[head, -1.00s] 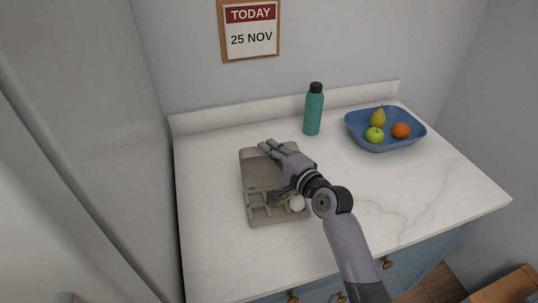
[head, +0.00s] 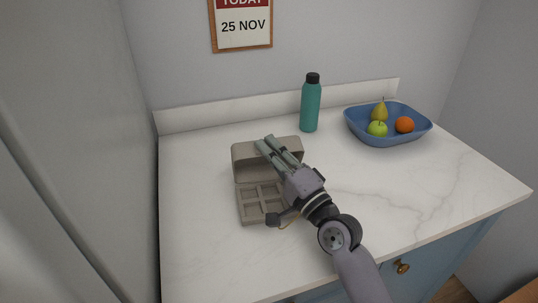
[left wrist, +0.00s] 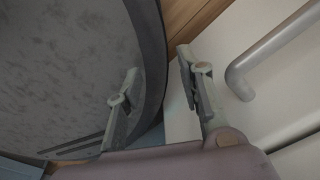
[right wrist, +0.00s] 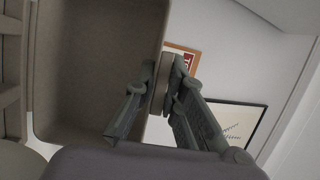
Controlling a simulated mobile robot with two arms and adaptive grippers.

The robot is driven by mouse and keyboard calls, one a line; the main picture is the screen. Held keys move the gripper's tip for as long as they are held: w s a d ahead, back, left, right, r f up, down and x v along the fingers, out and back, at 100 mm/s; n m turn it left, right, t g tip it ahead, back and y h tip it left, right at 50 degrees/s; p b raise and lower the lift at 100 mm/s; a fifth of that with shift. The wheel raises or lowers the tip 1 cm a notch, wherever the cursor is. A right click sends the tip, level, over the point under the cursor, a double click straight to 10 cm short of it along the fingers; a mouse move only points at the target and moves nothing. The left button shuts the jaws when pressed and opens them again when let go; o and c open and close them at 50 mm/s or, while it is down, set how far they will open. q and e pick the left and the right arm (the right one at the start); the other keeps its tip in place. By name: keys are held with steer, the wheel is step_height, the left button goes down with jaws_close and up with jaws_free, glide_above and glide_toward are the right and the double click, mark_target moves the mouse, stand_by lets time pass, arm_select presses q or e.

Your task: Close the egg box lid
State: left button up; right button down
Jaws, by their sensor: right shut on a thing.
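The egg box (head: 242,209) is a grey-brown carton on the counter, with empty cups showing at its left. Its lid (head: 242,163) stands raised at the back, tilted up from the base. My right gripper (head: 266,143) is shut on the lid's rim. In the right wrist view the fingers (right wrist: 160,90) pinch the edge of the lid (right wrist: 90,60), whose hollow inside faces the camera. The arm hides the right part of the box. My left gripper (left wrist: 162,88) is open and empty, away from the counter top; it is not in the head view.
A teal bottle (head: 311,105) stands behind and right of the box. A blue bowl (head: 386,138) with a pear, a green apple and an orange is at the back right. The counter (head: 420,190) is clear at left and front right.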

steer(key=c, duration=1.7)
jaws_free()
steer(key=v, duration=1.2)
